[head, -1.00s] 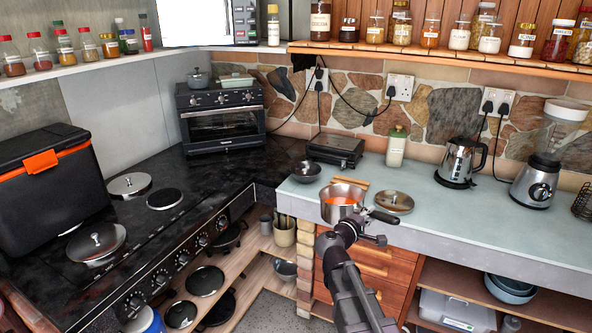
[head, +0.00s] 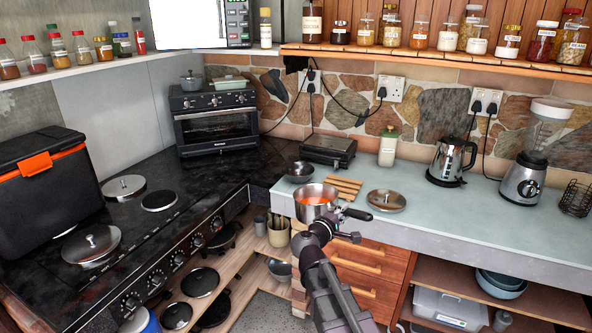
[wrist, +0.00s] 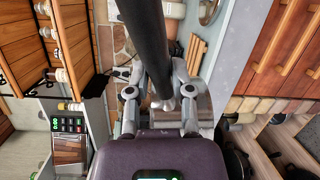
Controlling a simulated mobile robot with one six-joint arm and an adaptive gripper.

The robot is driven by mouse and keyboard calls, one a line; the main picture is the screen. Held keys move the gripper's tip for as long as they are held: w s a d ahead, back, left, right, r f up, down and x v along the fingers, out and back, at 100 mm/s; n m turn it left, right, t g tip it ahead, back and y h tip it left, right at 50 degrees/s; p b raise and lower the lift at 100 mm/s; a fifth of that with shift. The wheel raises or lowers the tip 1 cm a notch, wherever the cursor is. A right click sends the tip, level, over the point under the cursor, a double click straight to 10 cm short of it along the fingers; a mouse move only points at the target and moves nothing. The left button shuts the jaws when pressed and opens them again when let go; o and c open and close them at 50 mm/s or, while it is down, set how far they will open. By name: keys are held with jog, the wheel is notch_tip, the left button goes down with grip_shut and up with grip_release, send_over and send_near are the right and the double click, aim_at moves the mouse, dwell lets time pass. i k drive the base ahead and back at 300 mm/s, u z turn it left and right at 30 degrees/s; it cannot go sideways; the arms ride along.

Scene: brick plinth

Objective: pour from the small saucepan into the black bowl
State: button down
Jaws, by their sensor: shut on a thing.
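The small saucepan (head: 314,211) is shiny metal with orange-red contents. It is upright, just in front of the black bowl (head: 299,175), near the worktop's front left corner. I cannot tell how high it is above the worktop. The bowl is small, dark and upright; I cannot make out its contents. My gripper (head: 345,223) is shut on the saucepan's black handle.
A wooden slatted trivet (head: 345,186) and a metal lid (head: 386,200) lie right of the bowl and saucepan. A black grill (head: 328,150) stands behind the bowl. A white-labelled bottle (head: 388,150), kettle (head: 452,161) and blender (head: 527,180) stand farther right. The front right worktop is clear.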

aim_at(297, 173)
jog(key=z, duration=0.05)
jog(key=i, duration=1)
jog(key=u, duration=0.05)
